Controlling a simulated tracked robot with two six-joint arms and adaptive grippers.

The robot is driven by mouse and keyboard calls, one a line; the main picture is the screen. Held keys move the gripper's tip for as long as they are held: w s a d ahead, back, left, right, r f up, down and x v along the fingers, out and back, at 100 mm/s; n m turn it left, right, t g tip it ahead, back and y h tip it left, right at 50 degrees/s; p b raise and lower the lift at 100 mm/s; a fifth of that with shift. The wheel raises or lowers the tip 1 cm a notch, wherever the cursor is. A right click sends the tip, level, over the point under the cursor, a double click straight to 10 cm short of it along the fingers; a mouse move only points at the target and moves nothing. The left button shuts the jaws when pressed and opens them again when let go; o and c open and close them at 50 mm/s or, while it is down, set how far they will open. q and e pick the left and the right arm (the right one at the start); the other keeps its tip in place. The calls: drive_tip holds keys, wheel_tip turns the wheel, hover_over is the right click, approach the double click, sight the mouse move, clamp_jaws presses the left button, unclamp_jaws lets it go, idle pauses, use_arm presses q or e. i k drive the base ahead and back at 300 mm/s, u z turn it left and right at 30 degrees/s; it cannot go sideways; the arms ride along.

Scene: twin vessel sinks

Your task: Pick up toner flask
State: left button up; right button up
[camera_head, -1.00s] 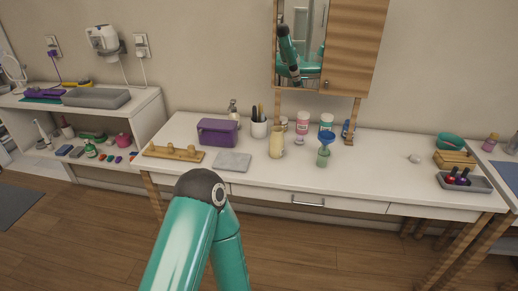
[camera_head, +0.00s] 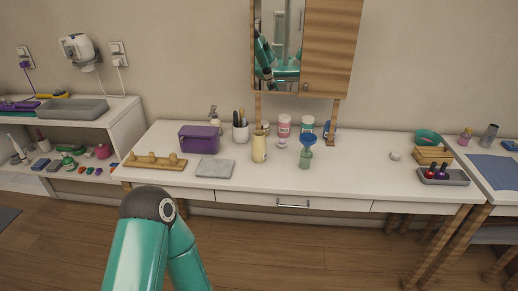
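No label shows which item is the toner flask. A small pale green flask (camera_head: 304,160) stands upright on the white counter (camera_head: 345,178), with a blue funnel-shaped piece (camera_head: 306,141) on its top. A cream bottle (camera_head: 259,148) stands just left of it. Behind them are a pink-and-white jar (camera_head: 284,126) and a teal-and-white jar (camera_head: 307,124). One of my teal arms shows at the lower left, in front of the counter. Neither of my grippers is in view.
A purple box (camera_head: 199,139), a grey cloth (camera_head: 215,168) and a wooden pegged board (camera_head: 152,162) lie on the left of the counter. A grey tray (camera_head: 456,180) with small bottles sits at the right. The counter right of the flask is mostly clear.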

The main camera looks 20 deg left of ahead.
sight(259, 144)
drive_tip(key=i, duration=1)
